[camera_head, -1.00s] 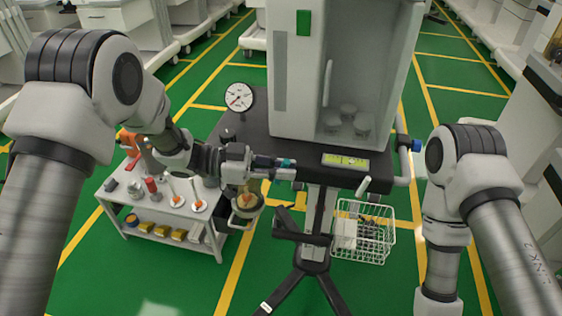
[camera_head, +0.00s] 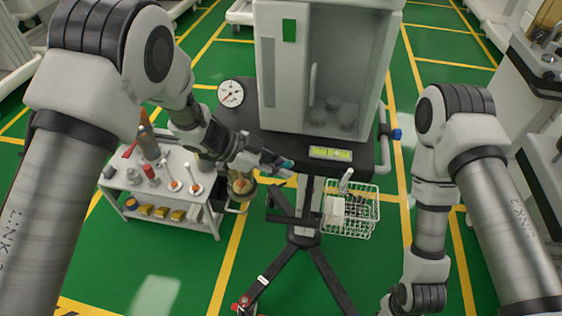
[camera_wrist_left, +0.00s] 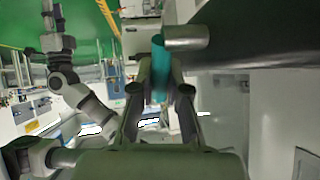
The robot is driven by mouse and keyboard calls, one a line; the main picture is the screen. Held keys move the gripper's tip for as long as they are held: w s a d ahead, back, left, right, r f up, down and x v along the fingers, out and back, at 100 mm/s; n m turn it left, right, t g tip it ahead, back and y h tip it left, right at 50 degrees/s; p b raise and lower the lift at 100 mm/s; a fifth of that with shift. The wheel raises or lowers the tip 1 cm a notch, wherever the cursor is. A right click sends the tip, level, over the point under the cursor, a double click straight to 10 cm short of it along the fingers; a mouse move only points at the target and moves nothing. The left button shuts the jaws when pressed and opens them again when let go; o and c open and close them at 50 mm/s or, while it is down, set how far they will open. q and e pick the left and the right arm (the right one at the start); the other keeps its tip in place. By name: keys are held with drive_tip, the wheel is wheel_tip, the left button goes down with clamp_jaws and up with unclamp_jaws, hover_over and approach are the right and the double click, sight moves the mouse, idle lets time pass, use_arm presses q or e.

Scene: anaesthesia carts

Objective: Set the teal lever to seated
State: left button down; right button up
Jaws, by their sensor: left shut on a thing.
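The teal lever (camera_wrist_left: 158,66) shows in the left wrist view between the two fingers of my left gripper (camera_wrist_left: 160,92). It joins a pale metal cylinder (camera_wrist_left: 186,38) at its upper end. In the head view the teal lever (camera_head: 286,164) is a small patch at the front edge of the cart's dark top, and my left gripper (camera_head: 278,163) is at it, shut on it. The fingers hide part of the lever. My right arm comes down on the right of the head view, and its gripper's fingertips are not visible.
The cart's dark top (camera_head: 360,150) carries a tall white cabinet and a round gauge (camera_head: 230,93). A wire basket (camera_head: 350,228) hangs below. A white side table (camera_head: 170,190) with tools and bottles stands left.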

use_arm(q)
drive_tip(key=c, duration=1.1)
unclamp_jaws()
drive_tip(key=shift+c, duration=0.2)
drive_tip(key=shift+a, duration=0.1)
drive_tip(key=v, duration=0.7)
drive_tip(key=shift+a+r, duration=0.25)
drive_tip(key=shift+a, duration=0.1)
